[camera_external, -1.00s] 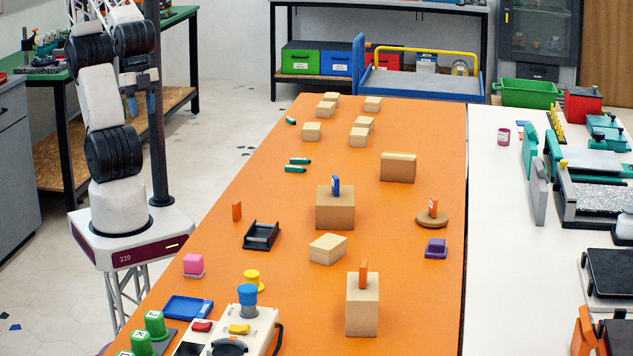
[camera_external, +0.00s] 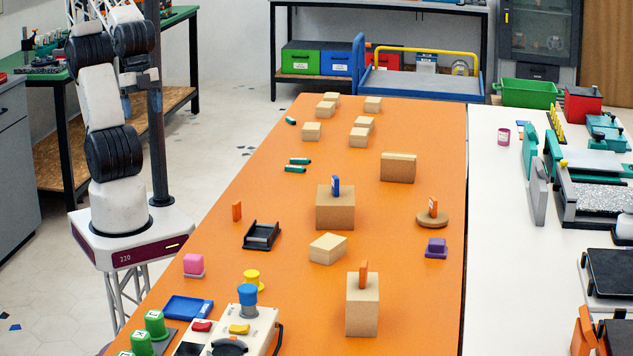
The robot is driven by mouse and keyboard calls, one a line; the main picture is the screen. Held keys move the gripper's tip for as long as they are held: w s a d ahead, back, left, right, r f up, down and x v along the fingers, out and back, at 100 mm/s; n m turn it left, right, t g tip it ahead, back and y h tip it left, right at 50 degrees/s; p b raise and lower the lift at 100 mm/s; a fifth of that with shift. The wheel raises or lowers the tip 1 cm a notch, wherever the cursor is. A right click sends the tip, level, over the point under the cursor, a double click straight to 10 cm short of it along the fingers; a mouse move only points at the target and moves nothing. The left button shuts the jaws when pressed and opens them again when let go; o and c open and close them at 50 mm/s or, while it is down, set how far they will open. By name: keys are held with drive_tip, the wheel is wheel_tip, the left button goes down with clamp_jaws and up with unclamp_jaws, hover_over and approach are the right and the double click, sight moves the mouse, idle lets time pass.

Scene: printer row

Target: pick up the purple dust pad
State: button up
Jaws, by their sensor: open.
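The purple dust pad (camera_external: 436,252) is a small purple block with a raised, narrower top. It sits on the orange table (camera_external: 410,290), near its right edge, in front of a round wooden disc. My gripper (camera_external: 138,104) is at the upper left, high above my base and beside the dark post, far from the pad. Its jaws are open and nothing shows between them. The fingers are small here and partly hard to make out against my arm and the post.
A round wooden disc (camera_external: 432,219) bears an orange piece. Wooden blocks stand nearby: one with a blue piece on top (camera_external: 335,209), one with an orange piece (camera_external: 362,312), and a low one (camera_external: 328,248). A black tray (camera_external: 261,236) lies left. Bare table surrounds the pad.

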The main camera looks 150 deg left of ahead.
drive_tip(key=w+a+f+n+t+y, duration=0.15)
drive_tip(key=w+a+n, duration=0.45)
drive_tip(key=w, duration=0.6)
drive_tip(key=w+a+f+n+t, duration=0.2)
drive_tip(key=w+a+n, duration=0.3)
drive_tip(key=w+n, duration=0.5)
drive_tip(key=w+a+f+n+t, duration=0.2)
drive_tip(key=w+a+n, duration=0.35)
drive_tip(key=w, duration=0.75)
drive_tip(key=n+t+y, duration=0.2)
drive_tip(key=n+y, duration=0.6)
drive_tip(key=n, duration=1.5)
approach(437, 247)
drive_tip(key=shift+s+a+f, duration=0.1)
drive_tip(key=shift+s+a, duration=0.65)
drive_tip(key=shift+w+a, duration=0.1)
drive_tip(key=shift+x, duration=1.2)
